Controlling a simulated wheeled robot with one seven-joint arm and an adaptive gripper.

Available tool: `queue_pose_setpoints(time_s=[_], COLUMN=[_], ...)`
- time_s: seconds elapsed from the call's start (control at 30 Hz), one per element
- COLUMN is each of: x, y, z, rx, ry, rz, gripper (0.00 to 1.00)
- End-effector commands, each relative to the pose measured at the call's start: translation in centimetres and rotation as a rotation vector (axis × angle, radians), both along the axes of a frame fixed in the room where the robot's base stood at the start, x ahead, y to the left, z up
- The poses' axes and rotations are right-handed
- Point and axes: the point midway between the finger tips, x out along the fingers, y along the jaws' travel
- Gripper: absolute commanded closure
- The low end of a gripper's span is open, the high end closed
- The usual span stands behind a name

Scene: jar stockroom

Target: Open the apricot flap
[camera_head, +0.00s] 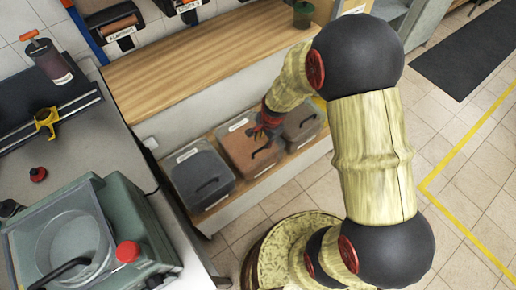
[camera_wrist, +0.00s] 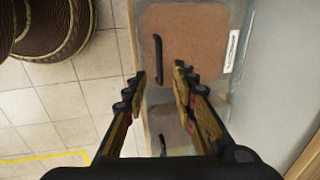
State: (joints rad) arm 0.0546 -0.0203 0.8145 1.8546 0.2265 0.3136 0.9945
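The apricot flap (camera_head: 238,150) is the middle one of three lids on the low unit under the wooden counter, and it looks closed. In the wrist view the apricot flap (camera_wrist: 205,40) fills the upper middle, with its black bar handle (camera_wrist: 158,45) near its left edge.
A dark grey lid (camera_head: 200,178) lies left of the apricot one, and a brownish-grey lid (camera_head: 302,122) lies right. The wooden counter (camera_head: 190,60) overhangs behind. A worktop with a green-grey machine (camera_head: 145,215) stands at left. Tiled floor (camera_head: 465,170) is free at right.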

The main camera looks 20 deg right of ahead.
Motion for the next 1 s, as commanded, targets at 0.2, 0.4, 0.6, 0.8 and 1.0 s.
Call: queue_pose_setpoints(time_s=[0.2, 0.4, 0.6, 0.8, 1.0], x=[0.2, 0.7, 1.2, 1.4, 1.4], y=[0.1, 0.3, 0.5, 0.5, 0.5], z=[-1.7, -4.8, -7.3, -7.6, -7.6], rx=[0.002, 0.001, 0.001, 0.002, 0.002], ry=[0.004, 0.005, 0.005, 0.003, 0.003], rz=[-0.004, -0.003, -0.002, -0.002, -0.002], gripper=[0.73, 0.73, 0.73, 0.73, 0.77])
